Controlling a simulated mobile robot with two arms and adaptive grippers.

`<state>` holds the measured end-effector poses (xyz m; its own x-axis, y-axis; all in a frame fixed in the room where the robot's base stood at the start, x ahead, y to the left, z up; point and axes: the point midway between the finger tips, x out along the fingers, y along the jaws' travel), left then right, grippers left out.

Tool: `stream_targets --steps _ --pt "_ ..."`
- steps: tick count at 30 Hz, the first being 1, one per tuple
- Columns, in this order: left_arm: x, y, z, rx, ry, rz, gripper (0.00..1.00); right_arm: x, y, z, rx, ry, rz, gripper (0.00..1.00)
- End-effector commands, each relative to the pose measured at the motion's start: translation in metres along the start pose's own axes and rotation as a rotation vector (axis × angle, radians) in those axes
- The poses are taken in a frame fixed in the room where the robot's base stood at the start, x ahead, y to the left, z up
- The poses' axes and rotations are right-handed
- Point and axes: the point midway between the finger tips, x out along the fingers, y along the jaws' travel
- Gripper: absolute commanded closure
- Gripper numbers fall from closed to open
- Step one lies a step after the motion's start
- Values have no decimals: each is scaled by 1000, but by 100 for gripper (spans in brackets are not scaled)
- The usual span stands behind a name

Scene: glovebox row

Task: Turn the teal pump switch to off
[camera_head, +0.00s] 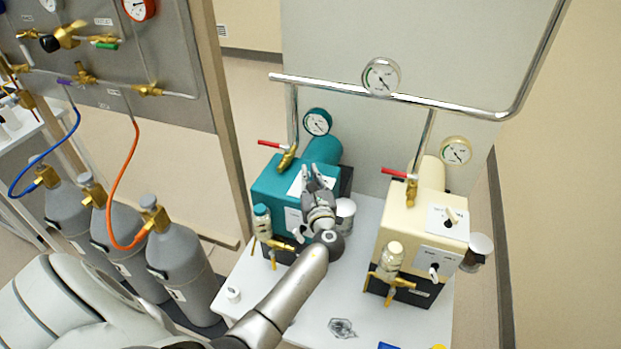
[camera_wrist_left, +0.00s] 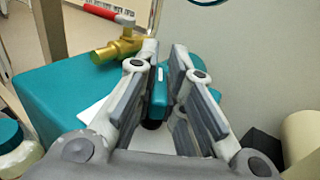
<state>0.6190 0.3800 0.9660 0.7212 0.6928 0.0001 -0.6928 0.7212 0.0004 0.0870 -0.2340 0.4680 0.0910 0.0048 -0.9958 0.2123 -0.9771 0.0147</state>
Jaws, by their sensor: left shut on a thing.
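The teal pump (camera_head: 275,185) stands on the white table, with a white plate on its top. My left gripper (camera_head: 313,175) is over this plate and hides most of it. In the left wrist view, the teal switch lever (camera_wrist_left: 159,92) stands between the fingers of my left gripper (camera_wrist_left: 165,68), which is shut on it. The lever's base and the plate's markings are hidden or too small to read, so I cannot tell its setting. My right gripper is not in view.
A cream pump (camera_head: 411,215) with its own switch stands to the right. Red-handled valves (camera_head: 287,156) and a metal pipe rise behind the pumps. A teal gauge (camera_head: 317,122) is behind the teal pump. Grey gas cylinders (camera_head: 182,270) stand left. The white table (camera_head: 285,315) has free room in front.

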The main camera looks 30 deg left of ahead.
Motion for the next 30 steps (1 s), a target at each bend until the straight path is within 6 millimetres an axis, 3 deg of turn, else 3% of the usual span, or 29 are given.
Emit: stream_targets --steps 12,13,18,30 --pt "0 0 0 1 1 11 100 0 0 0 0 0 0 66" --pt "0 0 0 1 1 10 88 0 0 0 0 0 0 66" --pt "0 0 0 0 1 10 68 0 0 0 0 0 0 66" --pt "-7 0 -1 1 1 8 68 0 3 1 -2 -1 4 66"
